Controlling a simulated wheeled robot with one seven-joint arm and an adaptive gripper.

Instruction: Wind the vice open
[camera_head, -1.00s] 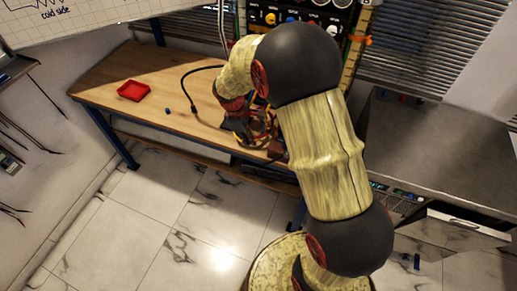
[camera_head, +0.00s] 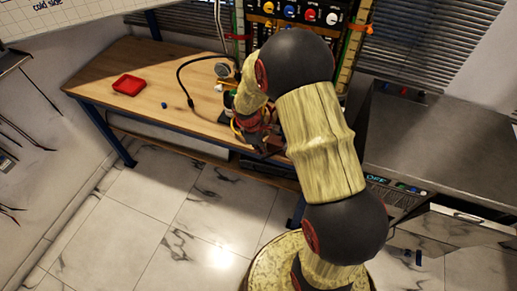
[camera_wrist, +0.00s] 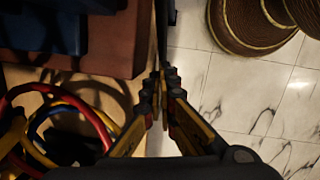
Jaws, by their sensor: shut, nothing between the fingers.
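In the wrist view my gripper (camera_wrist: 163,90) points past the bench edge with its fingers together and nothing between them. A reddish-brown block with dark blue parts (camera_wrist: 110,58), which may be part of the vice, lies left of the fingertips. A thin dark bar (camera_wrist: 161,30) runs up from the fingertips along the block's right side; I cannot tell whether the fingers touch it or whether it is the vice handle. In the head view my wrist and arm hide most of this spot, so the vice's jaws cannot be made out.
Red and yellow cable loops (camera_wrist: 50,125) lie left of my fingers. The wooden bench (camera_head: 150,75) holds a red tray (camera_head: 129,85), a small blue piece (camera_head: 164,105) and a round gauge (camera_head: 222,70). A grey-topped cabinet (camera_head: 430,130) stands at right. Tiled floor (camera_head: 150,205) is open in front.

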